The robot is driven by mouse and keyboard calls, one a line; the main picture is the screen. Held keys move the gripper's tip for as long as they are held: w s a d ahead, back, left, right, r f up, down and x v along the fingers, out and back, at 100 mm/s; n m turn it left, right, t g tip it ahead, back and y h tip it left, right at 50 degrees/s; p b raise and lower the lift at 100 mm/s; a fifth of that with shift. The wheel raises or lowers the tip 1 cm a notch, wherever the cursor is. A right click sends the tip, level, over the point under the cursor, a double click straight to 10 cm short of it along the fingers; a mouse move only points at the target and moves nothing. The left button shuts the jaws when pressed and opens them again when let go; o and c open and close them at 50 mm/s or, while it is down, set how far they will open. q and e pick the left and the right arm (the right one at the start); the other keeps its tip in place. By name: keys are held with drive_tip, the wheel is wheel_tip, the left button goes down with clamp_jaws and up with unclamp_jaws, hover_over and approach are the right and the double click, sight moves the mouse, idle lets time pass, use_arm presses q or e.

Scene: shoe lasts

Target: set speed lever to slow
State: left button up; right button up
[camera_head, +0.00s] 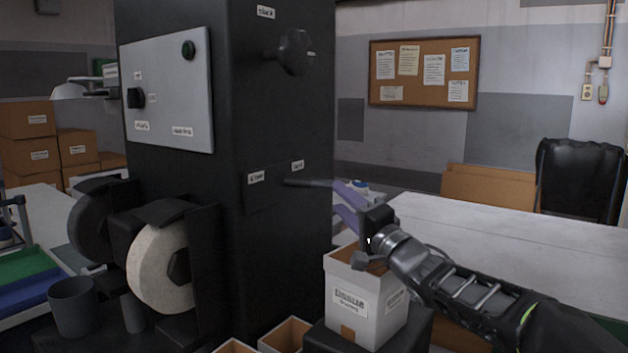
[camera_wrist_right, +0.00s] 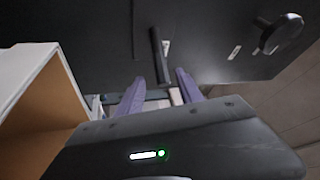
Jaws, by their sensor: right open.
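The speed lever (camera_head: 308,183) is a dark bar sticking out to the right from the black machine column (camera_head: 285,130). A label reading like "slow" (camera_head: 256,178) is left of its base, and one like "fast" (camera_head: 297,166) is just above its base. My right gripper (camera_head: 345,202) has purple fingers, open and pointing at the column by the lever's free end. In the right wrist view, the lever (camera_wrist_right: 157,55) runs down toward the gap between the spread fingers (camera_wrist_right: 161,82); contact cannot be told. My left gripper is out of view.
A white open box (camera_head: 362,300) stands right below my right gripper; its wall also shows in the wrist view (camera_wrist_right: 25,75). A round knob (camera_head: 295,52) sits higher on the column. Grinding wheels (camera_head: 160,268) are at left. A white table (camera_head: 500,245) lies behind my right arm.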

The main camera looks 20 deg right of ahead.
sight(330, 189)
drive_tip(key=shift+p+x, duration=0.9)
drive_tip(key=shift+x, duration=2.9)
clamp_jaws()
